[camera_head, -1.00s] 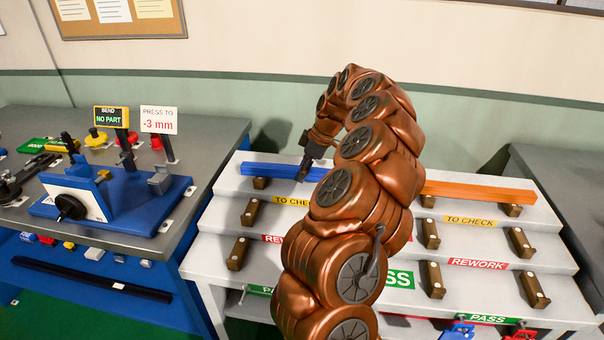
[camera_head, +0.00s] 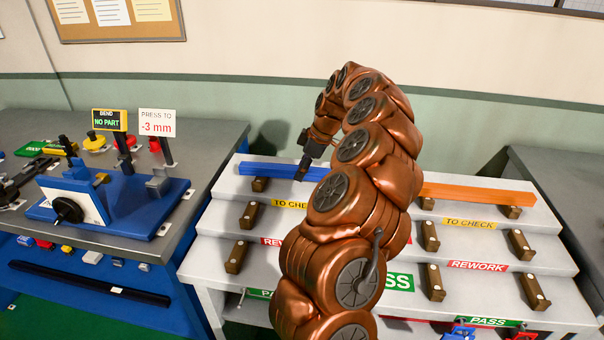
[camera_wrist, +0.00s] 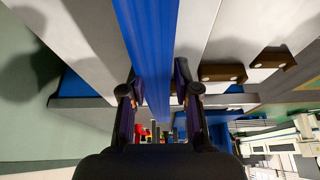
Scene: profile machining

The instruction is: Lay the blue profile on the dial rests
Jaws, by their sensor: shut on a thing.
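The blue profile (camera_head: 262,172) lies along the top step of the stepped rack, near wooden rests. My gripper (camera_head: 303,170) is at the profile, partly hidden behind my arm. In the wrist view the blue profile (camera_wrist: 150,45) runs between the two fingers of my gripper (camera_wrist: 158,95), which are shut on it. The dial rests are on the blue press fixture (camera_head: 118,205) on the left bench. Its display reads "NO PART", and a sign (camera_head: 155,122) beside it says "PRESS TO -3 mm". My arm hides the right part of the blue profile.
An orange profile (camera_head: 478,193) lies on the right of the top step. Lower steps of the rack (camera_head: 205,262) carry empty wooden rests and REWORK and PASS labels. A dark bar (camera_head: 90,283) is on the left bench's blue front. A gap separates bench and rack.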

